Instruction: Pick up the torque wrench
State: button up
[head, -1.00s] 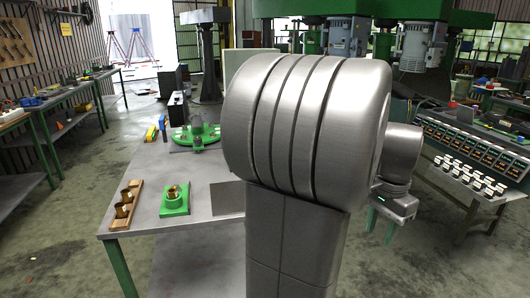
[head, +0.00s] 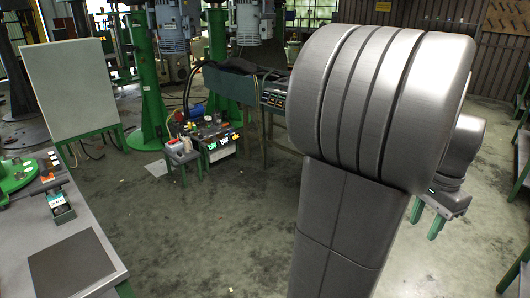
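I cannot make out the torque wrench for certain. A small dark device with a white and teal label (head: 58,203) sits on the grey workbench (head: 105,262) at the left; I cannot tell whether it is part of the wrench. My gripper (head: 427,219) shows right of my large grey arm link, well away from the bench, over the floor. Its two green fingers are apart with nothing seen between them. My arm hides part of the gripper and the scene behind it.
A dark square mat (head: 72,262) lies on the bench. A green round base (head: 15,177) is at the far left. A pale board (head: 72,88) stands behind. A small stand with coloured boxes (head: 205,143) is in the middle. The floor (head: 215,235) between bench and arm is clear.

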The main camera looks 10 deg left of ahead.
aim_at(55, 200)
jog(key=i+l+u, duration=0.1)
jog(key=i, duration=0.4)
jog(key=i+l+u, duration=0.1)
jog(key=i, duration=0.4)
jog(key=i+j+u, duration=0.15)
jog(key=i+u, duration=0.15)
jog(key=u, duration=0.15)
jog(key=i+u, duration=0.25)
jog(key=u, duration=0.2)
jog(key=i+u, duration=0.3)
jog(key=u, duration=0.15)
jog(key=i+l+u, duration=0.25)
jog(key=u, duration=0.25)
jog(key=i+u, duration=0.2)
jog(key=u, duration=0.25)
jog(key=i+u, duration=0.15)
jog(key=u, duration=0.3)
jog(key=i+l+u, duration=0.15)
jog(key=u, duration=0.35)
jog(key=i+l+u, duration=0.1)
jog(key=u, duration=0.35)
jog(key=i+l+u, duration=0.15)
jog(key=u, duration=0.25)
jog(key=i+l+u, duration=0.15)
jog(key=u, duration=0.2)
jog(key=i+l+u, duration=0.1)
jog(key=u, duration=0.3)
jog(key=l+u, duration=0.35)
jog(key=i, duration=0.05)
